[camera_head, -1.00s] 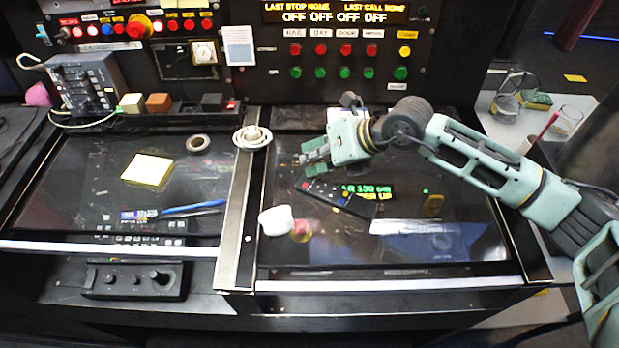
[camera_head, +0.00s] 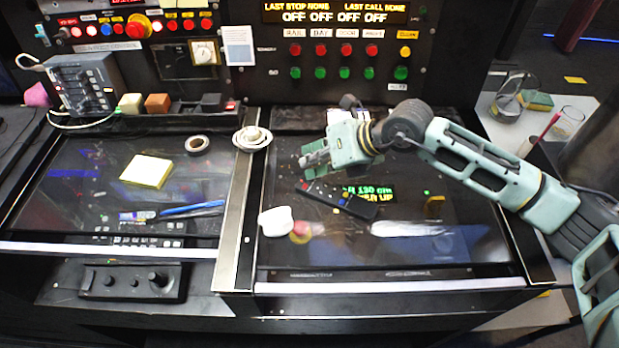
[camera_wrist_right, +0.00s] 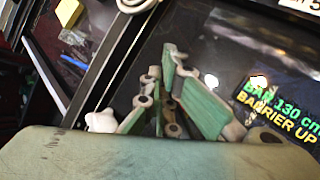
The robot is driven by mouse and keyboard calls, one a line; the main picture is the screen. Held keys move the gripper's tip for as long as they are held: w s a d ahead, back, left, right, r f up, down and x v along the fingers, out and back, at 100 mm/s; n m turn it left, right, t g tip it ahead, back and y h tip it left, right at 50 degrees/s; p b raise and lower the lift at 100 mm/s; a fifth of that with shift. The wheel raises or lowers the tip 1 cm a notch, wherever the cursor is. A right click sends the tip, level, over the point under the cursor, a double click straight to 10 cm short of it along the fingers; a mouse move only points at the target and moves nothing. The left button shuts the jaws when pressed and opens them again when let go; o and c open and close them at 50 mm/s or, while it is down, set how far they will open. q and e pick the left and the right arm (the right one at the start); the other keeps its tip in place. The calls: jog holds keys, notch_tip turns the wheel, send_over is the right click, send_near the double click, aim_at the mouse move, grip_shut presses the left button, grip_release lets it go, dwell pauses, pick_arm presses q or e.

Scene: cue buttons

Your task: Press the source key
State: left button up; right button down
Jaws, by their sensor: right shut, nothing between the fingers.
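A black remote control (camera_head: 340,200) with small coloured keys lies flat on the right dark glass panel (camera_head: 400,262). It lies at a slant, and its key labels are too small to read, so I cannot tell which is the source key. My right gripper (camera_head: 306,160) is shut and empty, above the panel, a little beyond the remote's left end in the head view. Its green-padded fingers also show in the right wrist view (camera_wrist_right: 172,100), where I cannot make out the remote. My left gripper is not in view.
A white object (camera_head: 276,221) lies left of the remote, and a white ring-shaped piece (camera_head: 252,138) sits on the divider. A panel of red and green buttons (camera_head: 345,62) stands behind. A yellow pad (camera_head: 147,171) and a tape roll (camera_head: 197,144) lie on the left panel.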

jog(key=shift+r+p, duration=0.4)
jog(key=shift+r, duration=0.3)
jog(key=shift+r, duration=0.1)
jog(key=shift+r+p, duration=1.4)
jog(key=shift+r, duration=1)
